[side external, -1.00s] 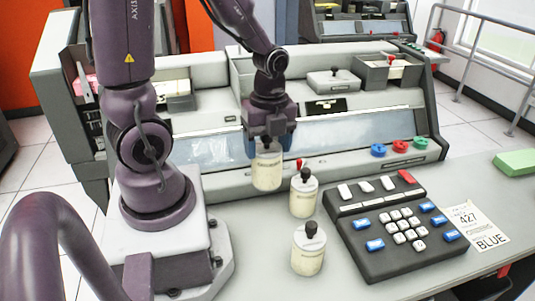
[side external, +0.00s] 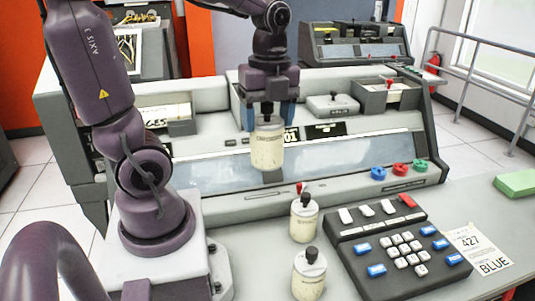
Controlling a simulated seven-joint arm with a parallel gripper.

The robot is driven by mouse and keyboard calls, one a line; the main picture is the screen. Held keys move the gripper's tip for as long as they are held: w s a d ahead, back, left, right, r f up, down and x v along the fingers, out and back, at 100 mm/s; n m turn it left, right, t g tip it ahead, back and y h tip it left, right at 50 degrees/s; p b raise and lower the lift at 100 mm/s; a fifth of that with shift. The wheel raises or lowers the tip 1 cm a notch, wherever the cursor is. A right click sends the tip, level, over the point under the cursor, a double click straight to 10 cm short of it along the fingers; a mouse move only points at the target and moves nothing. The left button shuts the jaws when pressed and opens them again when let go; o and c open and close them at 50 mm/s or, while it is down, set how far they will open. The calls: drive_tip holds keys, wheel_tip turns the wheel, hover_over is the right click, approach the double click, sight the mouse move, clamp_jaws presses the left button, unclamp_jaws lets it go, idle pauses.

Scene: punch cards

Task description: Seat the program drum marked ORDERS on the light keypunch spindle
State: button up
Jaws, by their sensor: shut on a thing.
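My gripper (side external: 267,114) points down with its blue fingers shut on a cream program drum (side external: 267,147). The held drum is upright, in front of the light keypunch (side external: 205,178) and its sloped glossy panel. Small lettering shows on the drum, too small to read as ORDERS. A small dark grey piece shows just below the drum; I cannot tell whether it is a spindle or whether they touch. Two similar cream drums with dark knobs stand upright on the desk, one farther back (side external: 304,220) and one nearer (side external: 309,277). No spindle is clearly visible.
A dark keypad (side external: 395,250) with blue and white keys sits right of the standing drums. A paper marked 427 BLUE (side external: 478,247) lies beside it. Blue, red and green rings (side external: 399,170) are on the keypunch's right. A dark keypunch (side external: 355,45) stands behind.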

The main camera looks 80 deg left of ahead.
wheel_tip(320, 180, up, 15)
drive_tip(key=w+a+r+n, duration=0.1)
drive_tip(key=w+a+n, duration=0.1)
drive_tip(key=w+a, duration=0.45)
drive_tip(key=s+a+f+n, duration=0.2)
drive_tip(key=a, duration=2)
wheel_tip(320, 180, down, 8)
drive_tip(key=shift+a, duration=0.25)
drive_tip(key=shift+w+f, duration=0.1)
drive_tip(key=shift+f, duration=0.35)
drive_tip(key=shift+f, duration=2.6)
drive_tip(key=shift+f, duration=0.35)
